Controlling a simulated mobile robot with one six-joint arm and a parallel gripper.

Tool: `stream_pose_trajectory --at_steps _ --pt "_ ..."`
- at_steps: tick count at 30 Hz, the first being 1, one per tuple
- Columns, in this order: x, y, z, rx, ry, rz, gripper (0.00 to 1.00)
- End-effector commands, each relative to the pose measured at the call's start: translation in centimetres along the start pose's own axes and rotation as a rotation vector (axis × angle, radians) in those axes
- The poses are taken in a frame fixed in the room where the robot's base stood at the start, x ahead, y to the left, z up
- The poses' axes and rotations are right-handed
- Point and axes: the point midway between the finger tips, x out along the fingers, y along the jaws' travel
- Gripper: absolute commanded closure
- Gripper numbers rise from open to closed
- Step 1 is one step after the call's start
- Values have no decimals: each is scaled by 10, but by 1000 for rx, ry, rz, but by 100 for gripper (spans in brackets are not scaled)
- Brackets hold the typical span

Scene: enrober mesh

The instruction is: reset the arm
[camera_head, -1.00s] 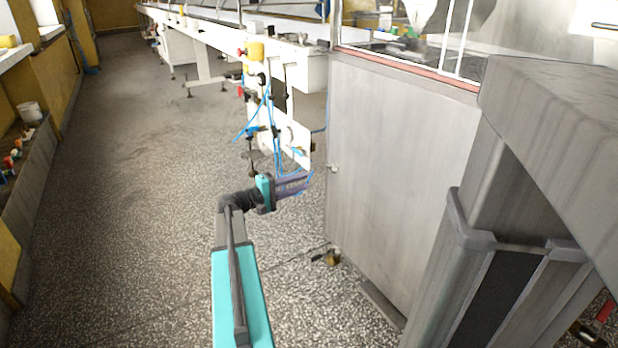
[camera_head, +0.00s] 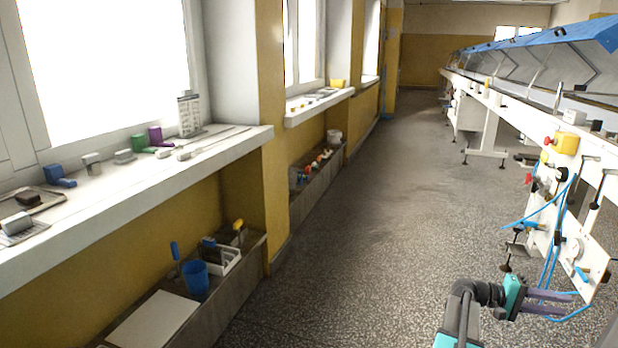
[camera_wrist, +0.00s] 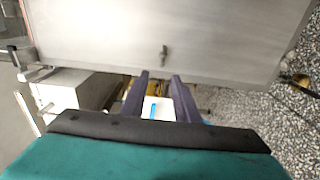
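My gripper (camera_head: 549,302) is at the lower right of the head view, at the end of my teal and dark arm. Its two purple fingers point right, in front of the white machine frame (camera_head: 572,252) with blue hoses. In the wrist view, the two fingers (camera_wrist: 158,88) stand apart with a gap between them. Nothing is held between them; a white part and a bit of blue show beyond the gap. A grey metal cabinet panel (camera_wrist: 120,35) fills the upper part of the wrist view.
A long conveyor line (camera_head: 500,100) runs along the right. The speckled floor (camera_head: 370,240) between is clear.

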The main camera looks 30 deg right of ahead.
Motion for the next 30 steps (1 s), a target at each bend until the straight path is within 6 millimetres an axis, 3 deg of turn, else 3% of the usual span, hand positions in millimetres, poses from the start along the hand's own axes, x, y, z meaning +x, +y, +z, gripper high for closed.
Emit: stream_pose_trajectory --at_steps 3,9,15,23,30 --pt "-35 9 -18 -19 53 -5 72" --pt "-104 8 -42 -66 154 -12 72" --pt "-174 -3 -51 -117 249 -44 72" --pt "-262 -28 -40 -190 356 -130 72" --pt "-339 -58 -8 -277 439 -234 72"
